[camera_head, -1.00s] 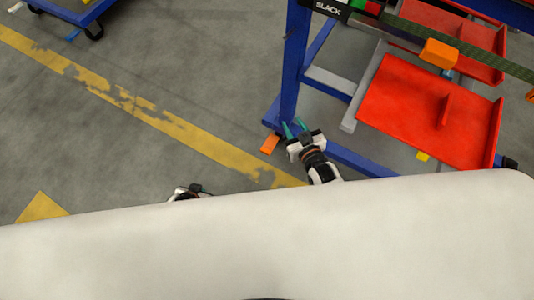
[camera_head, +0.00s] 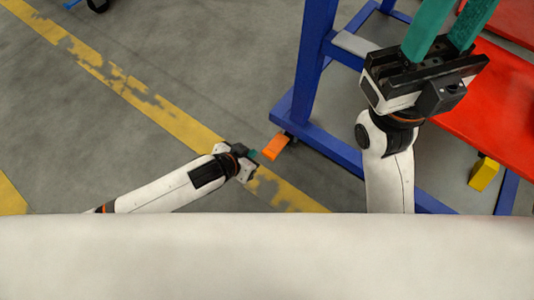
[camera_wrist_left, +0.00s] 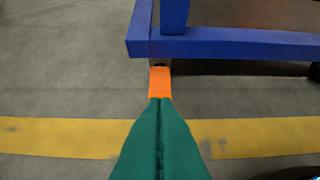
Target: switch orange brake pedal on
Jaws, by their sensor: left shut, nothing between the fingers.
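The orange brake pedal (camera_head: 276,147) sticks out low from the foot of the blue cart frame (camera_head: 300,105), just above the floor. In the left wrist view the pedal (camera_wrist_left: 159,82) is straight ahead, under the blue beam. My left gripper (camera_head: 254,154) is just left of the pedal. Its teal fingers (camera_wrist_left: 160,102) are shut with nothing between them, and their tips overlap the pedal's near end in the wrist view; I cannot tell whether they touch. My right gripper (camera_head: 447,28) is raised near the head camera, its teal fingers apart and empty.
Red trays (camera_head: 495,105) on the cart lie behind and right of my right gripper. A yellow block (camera_head: 483,174) shows below them. A yellow line (camera_head: 130,85) crosses the grey floor.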

